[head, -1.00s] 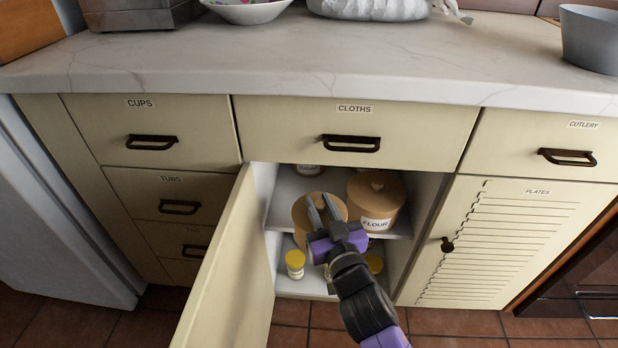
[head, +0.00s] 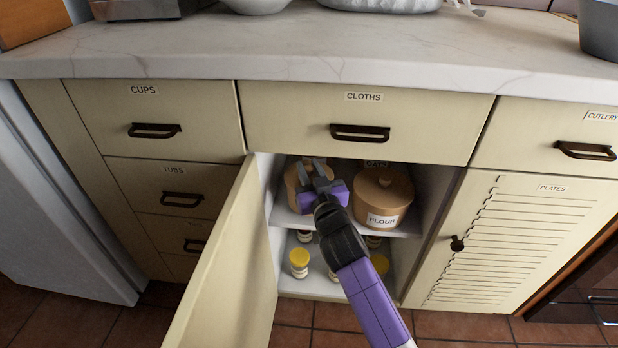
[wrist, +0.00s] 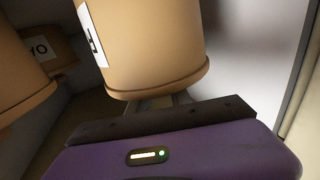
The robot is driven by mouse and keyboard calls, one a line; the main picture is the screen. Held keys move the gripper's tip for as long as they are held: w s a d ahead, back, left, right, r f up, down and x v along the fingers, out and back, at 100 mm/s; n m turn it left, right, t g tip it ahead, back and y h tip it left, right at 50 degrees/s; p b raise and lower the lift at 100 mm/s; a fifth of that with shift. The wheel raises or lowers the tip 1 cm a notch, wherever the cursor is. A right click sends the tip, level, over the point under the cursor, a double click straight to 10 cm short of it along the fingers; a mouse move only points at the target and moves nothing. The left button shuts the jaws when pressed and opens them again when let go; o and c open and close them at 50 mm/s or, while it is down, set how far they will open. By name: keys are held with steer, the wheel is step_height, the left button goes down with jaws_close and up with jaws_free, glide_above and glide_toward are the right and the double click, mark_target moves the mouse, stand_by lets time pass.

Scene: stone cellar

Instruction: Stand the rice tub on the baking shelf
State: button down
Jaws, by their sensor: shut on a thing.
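My gripper (head: 312,172) is shut on a tan round tub (head: 293,187), inside the open cupboard at the left of the upper shelf (head: 325,222). The tub looks upright, and my gripper covers much of it. In the wrist view the tub (wrist: 150,45) fills the upper middle, with only an edge of its white label showing, so I cannot read its name. I cannot tell whether its base touches the shelf. A tan tub labelled FLOUR (head: 383,197) stands to its right on the same shelf. I see no label on the shelf itself.
Another labelled container (head: 376,163) stands behind the flour tub. Yellow-lidded jars (head: 299,262) stand on the lower shelf. The open cupboard door (head: 222,265) juts out on the left. The CLOTHS drawer (head: 365,120) and worktop (head: 290,50) are above the opening.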

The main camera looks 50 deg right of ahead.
steer(key=shift+f, duration=0.65)
steer(key=shift+f+b, duration=0.25)
steer(key=shift+b, duration=0.1)
steer(key=c, duration=1.2)
jaws_free()
steer(key=shift+o, duration=0.2)
